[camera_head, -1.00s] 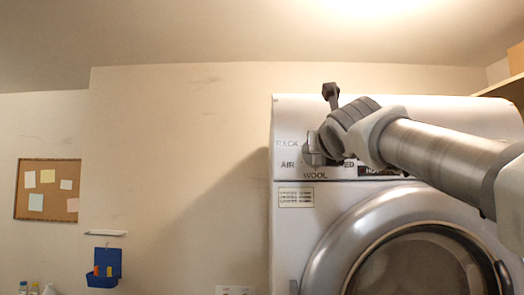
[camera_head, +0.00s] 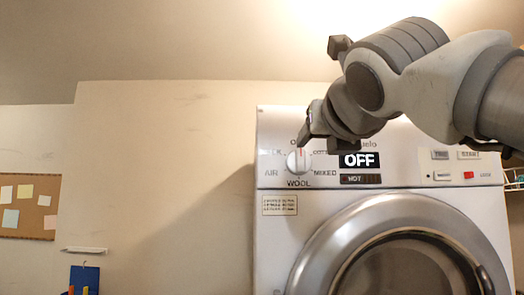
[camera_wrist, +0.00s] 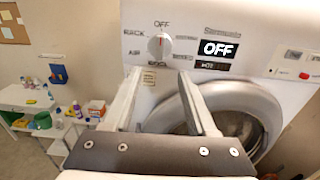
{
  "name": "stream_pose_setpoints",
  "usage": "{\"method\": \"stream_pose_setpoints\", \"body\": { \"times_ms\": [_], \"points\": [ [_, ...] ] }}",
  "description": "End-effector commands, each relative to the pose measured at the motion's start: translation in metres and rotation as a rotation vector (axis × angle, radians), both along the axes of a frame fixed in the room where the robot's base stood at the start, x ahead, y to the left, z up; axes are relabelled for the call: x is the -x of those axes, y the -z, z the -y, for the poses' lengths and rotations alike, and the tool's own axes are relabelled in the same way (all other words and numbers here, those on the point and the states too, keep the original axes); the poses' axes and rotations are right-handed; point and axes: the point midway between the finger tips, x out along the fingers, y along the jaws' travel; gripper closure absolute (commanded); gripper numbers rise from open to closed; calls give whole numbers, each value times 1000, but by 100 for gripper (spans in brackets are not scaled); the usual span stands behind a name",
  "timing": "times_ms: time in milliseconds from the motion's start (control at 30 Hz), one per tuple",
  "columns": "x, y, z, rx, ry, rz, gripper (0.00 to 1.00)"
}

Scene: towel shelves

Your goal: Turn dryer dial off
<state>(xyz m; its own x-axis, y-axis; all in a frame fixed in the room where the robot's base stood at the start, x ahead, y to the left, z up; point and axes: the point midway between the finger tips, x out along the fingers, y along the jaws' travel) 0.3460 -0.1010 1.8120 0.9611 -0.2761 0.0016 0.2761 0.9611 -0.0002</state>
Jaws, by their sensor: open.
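The dryer (camera_head: 275,230) is white with a round silver door. Its dial (camera_head: 298,161) is a white round knob with a red mark pointing up towards the OFF label in the wrist view (camera_wrist: 160,46). The display (camera_head: 360,161) reads OFF. My gripper (camera_head: 312,130) is open and empty in front of the panel, just above and right of the dial in the head view. In the wrist view, its two fingers (camera_wrist: 160,82) reach up below the dial with a gap between them. The dial is clear of the fingers there.
A cork board (camera_head: 28,205) with notes hangs on the left wall. A white table (camera_wrist: 25,99) and several bottles and boxes stand at the left in the wrist view.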

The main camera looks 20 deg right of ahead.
Motion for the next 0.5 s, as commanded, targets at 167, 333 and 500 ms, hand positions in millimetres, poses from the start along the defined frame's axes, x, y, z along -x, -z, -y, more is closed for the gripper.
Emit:
{"method": "stream_pose_setpoints", "body": {
  "times_ms": [167,333,500],
  "points": [
    [20,0,-5,0,1,0,43],
    [25,0,-7,0,0,0,43],
    [25,0,-7,0,0,-1,43]
  ]
}}
